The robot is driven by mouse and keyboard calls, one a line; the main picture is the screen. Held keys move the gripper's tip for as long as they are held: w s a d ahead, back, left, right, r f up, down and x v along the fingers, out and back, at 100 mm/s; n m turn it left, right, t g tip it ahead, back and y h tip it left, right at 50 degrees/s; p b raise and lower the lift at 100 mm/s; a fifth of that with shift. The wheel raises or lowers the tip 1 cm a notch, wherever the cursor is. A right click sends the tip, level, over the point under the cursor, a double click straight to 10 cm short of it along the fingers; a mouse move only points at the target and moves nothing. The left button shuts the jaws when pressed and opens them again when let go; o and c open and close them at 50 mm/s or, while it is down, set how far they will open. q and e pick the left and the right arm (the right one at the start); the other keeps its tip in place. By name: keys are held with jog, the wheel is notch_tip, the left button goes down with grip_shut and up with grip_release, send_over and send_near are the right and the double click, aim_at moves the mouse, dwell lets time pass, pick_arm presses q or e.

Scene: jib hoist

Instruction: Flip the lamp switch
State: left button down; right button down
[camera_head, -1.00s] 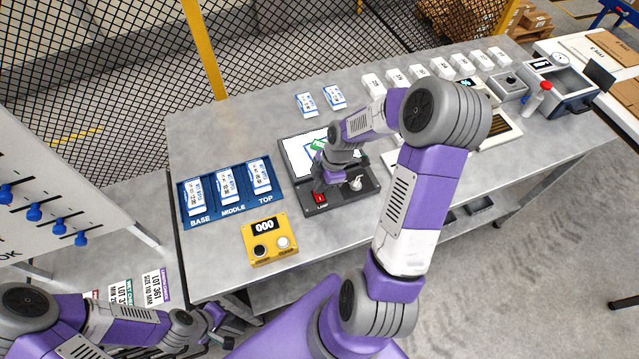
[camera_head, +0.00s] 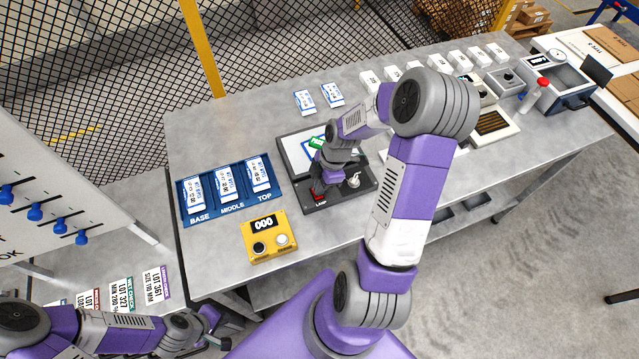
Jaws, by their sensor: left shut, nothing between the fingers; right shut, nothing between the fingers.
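The red lamp switch (camera_head: 319,197) sits at the front left corner of a dark lamp panel unit (camera_head: 345,196) on the bench. My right gripper (camera_head: 319,188) is shut and empty, pointing down right at the switch and covering part of it. Contact with it cannot be made out. The unit's screen (camera_head: 291,151) looks pale grey, with a green item (camera_head: 315,142) on it, partly hidden by my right arm. My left gripper (camera_head: 219,330) is shut and empty, low at the left, off the bench's front edge.
A yellow counter box (camera_head: 270,240) reading 000 stands in front of the unit. A blue tray (camera_head: 181,200) with labelled packs lies left. A small silver knob (camera_head: 353,181) is right of the switch. White boxes line the back edge.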

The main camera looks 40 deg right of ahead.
jog(key=r+p, duration=0.3)
jog(key=r, duration=0.1)
jog(key=shift+w+r, duration=0.1)
jog(key=shift+w, duration=0.15)
jog(key=v, duration=0.9)
jog(key=shift+w+d+r, duration=0.3)
jog(key=shift+w+d, duration=0.2)
jog(key=shift+w, duration=0.15)
jog(key=shift+s, duration=0.1)
